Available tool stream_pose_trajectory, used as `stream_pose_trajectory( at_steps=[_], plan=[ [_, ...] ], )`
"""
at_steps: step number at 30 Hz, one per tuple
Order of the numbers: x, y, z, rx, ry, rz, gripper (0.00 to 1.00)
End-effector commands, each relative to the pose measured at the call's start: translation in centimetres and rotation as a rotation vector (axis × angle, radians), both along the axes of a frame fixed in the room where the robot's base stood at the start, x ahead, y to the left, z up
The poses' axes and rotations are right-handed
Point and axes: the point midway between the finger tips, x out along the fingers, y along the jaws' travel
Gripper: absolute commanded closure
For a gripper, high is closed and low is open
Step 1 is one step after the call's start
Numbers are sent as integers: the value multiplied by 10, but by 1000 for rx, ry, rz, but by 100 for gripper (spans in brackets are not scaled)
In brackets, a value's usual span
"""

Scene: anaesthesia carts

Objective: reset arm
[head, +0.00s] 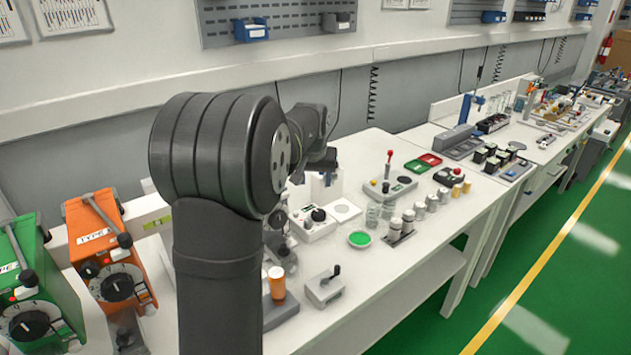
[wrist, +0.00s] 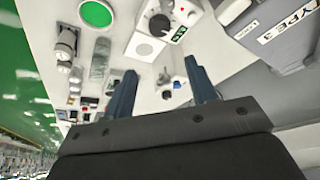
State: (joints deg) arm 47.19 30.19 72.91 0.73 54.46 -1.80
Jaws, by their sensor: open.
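My gripper (wrist: 160,66) shows in the wrist view with its two dark blue fingers spread apart. Nothing is between them. The fingers stand over the white bench top, which lies beyond them in that view. In the head view my large dark arm link fills the left middle, and my wrist section reaches out behind it above the bench. The fingertips cannot be made out in the head view.
A white bench (head: 420,226) carries a green dish (head: 360,239), a red tray (head: 430,159), several small cylinders and an orange-capped bottle (head: 277,283). An orange unit (head: 110,255) and a green unit (head: 45,290) stand at left. The green floor at right is clear.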

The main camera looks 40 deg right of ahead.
Motion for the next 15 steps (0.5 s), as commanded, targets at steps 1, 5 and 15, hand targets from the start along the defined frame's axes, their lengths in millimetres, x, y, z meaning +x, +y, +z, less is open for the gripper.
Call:
stream_pose_trajectory(
  at_steps=[1,5,15],
  plan=[
    [0,0,0,0,0,0,48],
    [0,0,-1,0,0,0,48],
    [11,-11,-37,2,2,0,48]
  ],
)
